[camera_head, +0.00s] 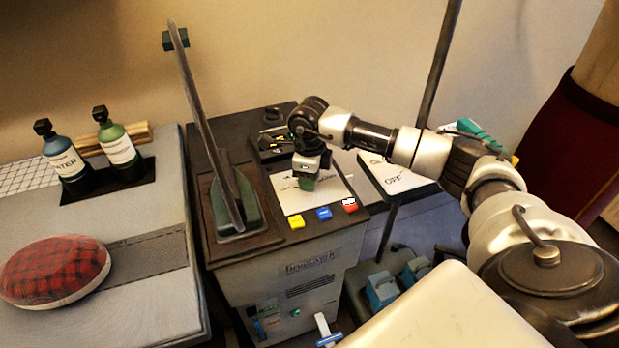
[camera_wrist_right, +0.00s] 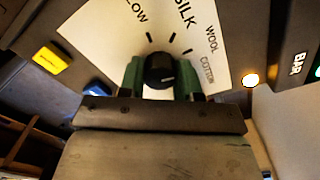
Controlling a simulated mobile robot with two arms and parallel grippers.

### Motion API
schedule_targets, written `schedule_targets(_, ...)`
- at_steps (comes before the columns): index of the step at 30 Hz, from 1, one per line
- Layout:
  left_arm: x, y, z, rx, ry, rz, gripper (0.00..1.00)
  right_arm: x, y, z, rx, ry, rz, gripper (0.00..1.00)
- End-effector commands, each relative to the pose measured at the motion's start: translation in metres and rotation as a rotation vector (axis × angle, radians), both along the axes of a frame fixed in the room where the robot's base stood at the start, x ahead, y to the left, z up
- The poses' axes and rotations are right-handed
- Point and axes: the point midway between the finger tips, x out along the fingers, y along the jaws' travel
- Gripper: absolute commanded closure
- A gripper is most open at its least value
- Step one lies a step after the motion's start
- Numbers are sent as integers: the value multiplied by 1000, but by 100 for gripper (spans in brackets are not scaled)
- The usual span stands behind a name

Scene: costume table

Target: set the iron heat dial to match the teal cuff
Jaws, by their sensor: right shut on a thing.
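The heat dial is a black round knob (camera_wrist_right: 159,70) on a white plate (camera_wrist_right: 100,28) marked LOW, SILK, WOOL and COTTON. A pale mark shows on the knob's lower right, but which word it points to is unclear. My right gripper (camera_wrist_right: 160,76) is shut on the knob, with one green finger on each side. In the head view, my right gripper (camera_head: 306,183) points down at the plate (camera_head: 330,197) and hides the knob. A teal piece (camera_head: 480,135) shows behind my right arm; I cannot tell if it is the cuff. My left gripper is out of view.
Yellow (camera_head: 296,222), blue (camera_head: 323,214) and red (camera_head: 350,205) buttons line the plate's front edge. A dark green iron-like object (camera_head: 248,199) stands left of it. A lit lamp (camera_wrist_right: 250,80) is on the panel. Bottles (camera_head: 117,148) and a plaid cushion (camera_head: 55,270) sit on the left table.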

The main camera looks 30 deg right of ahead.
Motion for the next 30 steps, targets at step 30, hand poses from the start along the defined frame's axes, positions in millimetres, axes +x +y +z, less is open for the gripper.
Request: schedule_targets(30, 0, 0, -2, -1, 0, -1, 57, 1, -1, 2, 1, -5, -567, 90)
